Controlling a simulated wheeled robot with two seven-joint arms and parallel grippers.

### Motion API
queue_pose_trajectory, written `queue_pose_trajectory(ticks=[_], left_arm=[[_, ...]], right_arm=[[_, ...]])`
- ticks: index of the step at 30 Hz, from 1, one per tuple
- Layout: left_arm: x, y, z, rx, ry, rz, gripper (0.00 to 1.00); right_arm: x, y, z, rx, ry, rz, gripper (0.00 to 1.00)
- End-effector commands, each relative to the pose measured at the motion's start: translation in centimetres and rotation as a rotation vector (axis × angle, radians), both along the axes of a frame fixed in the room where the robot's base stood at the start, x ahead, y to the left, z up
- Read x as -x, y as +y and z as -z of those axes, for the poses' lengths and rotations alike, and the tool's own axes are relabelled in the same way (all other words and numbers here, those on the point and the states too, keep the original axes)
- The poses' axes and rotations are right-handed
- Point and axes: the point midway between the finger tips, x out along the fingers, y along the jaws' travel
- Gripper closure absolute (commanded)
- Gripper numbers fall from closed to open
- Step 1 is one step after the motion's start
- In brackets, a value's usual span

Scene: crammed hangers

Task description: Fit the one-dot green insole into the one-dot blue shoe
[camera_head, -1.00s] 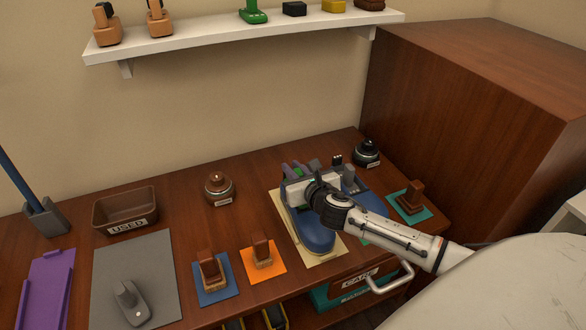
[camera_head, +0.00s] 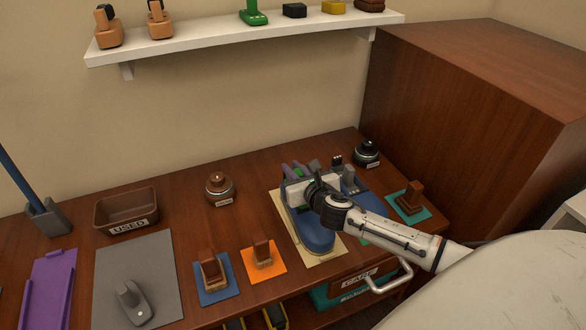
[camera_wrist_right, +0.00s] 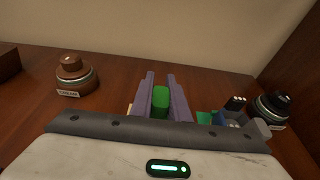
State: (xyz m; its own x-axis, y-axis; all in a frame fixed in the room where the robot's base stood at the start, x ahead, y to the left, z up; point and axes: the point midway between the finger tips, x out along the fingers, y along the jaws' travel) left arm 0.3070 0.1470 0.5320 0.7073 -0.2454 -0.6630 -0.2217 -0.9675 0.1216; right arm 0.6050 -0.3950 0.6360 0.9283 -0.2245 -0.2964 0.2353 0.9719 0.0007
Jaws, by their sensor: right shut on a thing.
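My right gripper (camera_head: 298,172) is over the rear part of a blue shoe (camera_head: 313,236), which stands on a yellow mat. Its purple fingers (camera_wrist_right: 178,98) are shut on a green piece (camera_wrist_right: 161,100), which looks like the grip of the green insole. The rest of the insole is hidden behind the gripper body. A second blue shoe (camera_head: 371,204) stands just to the right, partly behind my wrist. A dark tag with pale dots (camera_wrist_right: 236,102) shows near that shoe; I cannot read dots on the left shoe or on the green piece. My left gripper is out of view.
A USED bin (camera_head: 126,207) and grey mat (camera_head: 103,265) lie left. A tall brown cabinet (camera_head: 465,90) bounds the right.

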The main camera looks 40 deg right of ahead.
Motion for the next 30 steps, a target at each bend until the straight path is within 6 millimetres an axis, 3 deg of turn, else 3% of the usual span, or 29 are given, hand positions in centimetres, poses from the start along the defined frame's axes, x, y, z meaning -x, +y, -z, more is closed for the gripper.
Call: queue_pose_trajectory(ticks=[17, 30], left_arm=[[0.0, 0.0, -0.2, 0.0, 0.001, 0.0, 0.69], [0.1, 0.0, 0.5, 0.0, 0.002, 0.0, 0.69]], right_arm=[[0.0, 0.0, -0.2, 0.0, -0.001, 0.0, 1.0], [0.0, 0.0, 0.8, 0.0, 0.0, 0.0, 1.0]])
